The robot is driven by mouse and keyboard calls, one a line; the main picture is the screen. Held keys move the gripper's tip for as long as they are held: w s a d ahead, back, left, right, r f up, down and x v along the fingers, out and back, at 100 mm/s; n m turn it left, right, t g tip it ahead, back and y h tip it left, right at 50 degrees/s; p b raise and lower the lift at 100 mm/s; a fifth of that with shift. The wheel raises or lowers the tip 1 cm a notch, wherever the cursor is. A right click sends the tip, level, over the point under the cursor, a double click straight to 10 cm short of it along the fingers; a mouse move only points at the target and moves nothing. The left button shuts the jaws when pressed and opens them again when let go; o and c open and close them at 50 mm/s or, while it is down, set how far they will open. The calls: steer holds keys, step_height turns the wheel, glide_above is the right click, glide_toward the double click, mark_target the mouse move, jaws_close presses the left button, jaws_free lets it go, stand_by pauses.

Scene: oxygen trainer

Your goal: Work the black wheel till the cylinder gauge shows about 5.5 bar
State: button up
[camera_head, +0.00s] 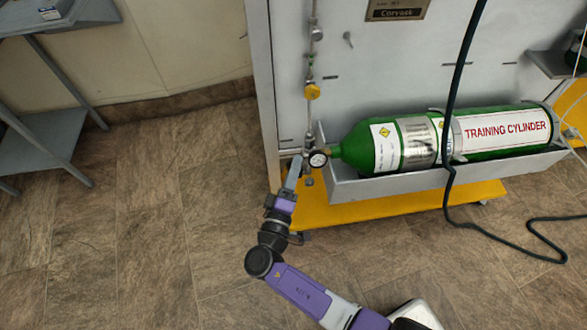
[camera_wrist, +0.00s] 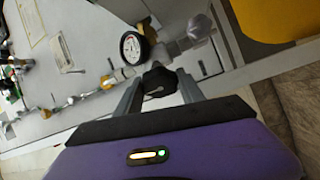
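The black wheel (camera_wrist: 158,81) sits between the two fingers of my gripper (camera_wrist: 160,83) in the wrist view, and the fingers appear to touch it on both sides. In the head view my gripper (camera_head: 295,165) reaches the valve fittings, and the wheel is too small or hidden to make out there. The cylinder gauge (camera_wrist: 132,47), round with a black rim and pale face, stands just beyond the wheel. It also shows in the head view (camera_head: 318,160). Its markings are too small to read. The green training cylinder (camera_head: 473,133) lies sideways, its neck towards the gauge.
The cylinder lies in a grey tray (camera_head: 440,179) above a yellow base (camera_head: 400,204). A dark hose (camera_head: 449,150) hangs across the cylinder and onto the floor. Pipework with a yellow fitting (camera_head: 312,91) runs up the panel. The floor at left is clear, beside a grey rack (camera_head: 52,128).

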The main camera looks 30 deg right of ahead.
steer(key=shift+c, duration=0.9)
steer(key=shift+r+n+p, duration=0.1)
steer(key=shift+n+p, duration=0.3)
steer(key=shift+p, duration=0.15)
steer(key=shift+r+n+g+p, duration=0.15)
steer(key=shift+n+g+p, duration=0.15)
steer(key=shift+n+p, duration=0.4)
steer(key=n+g+y+p, duration=0.1)
steer(key=n+p, duration=0.1)
steer(key=p, duration=0.2)
steer(key=shift+n, duration=0.4)
steer(key=n+g+p, duration=0.1)
steer(key=n+p, duration=0.1)
steer(key=p, duration=0.1)
steer(key=shift+n+y, duration=0.3)
steer(key=shift+y, duration=0.1)
steer(key=shift+f+n+g+p, duration=0.25)
steer(key=shift+n+g+p, duration=0.35)
steer(key=shift+n+p, duration=0.15)
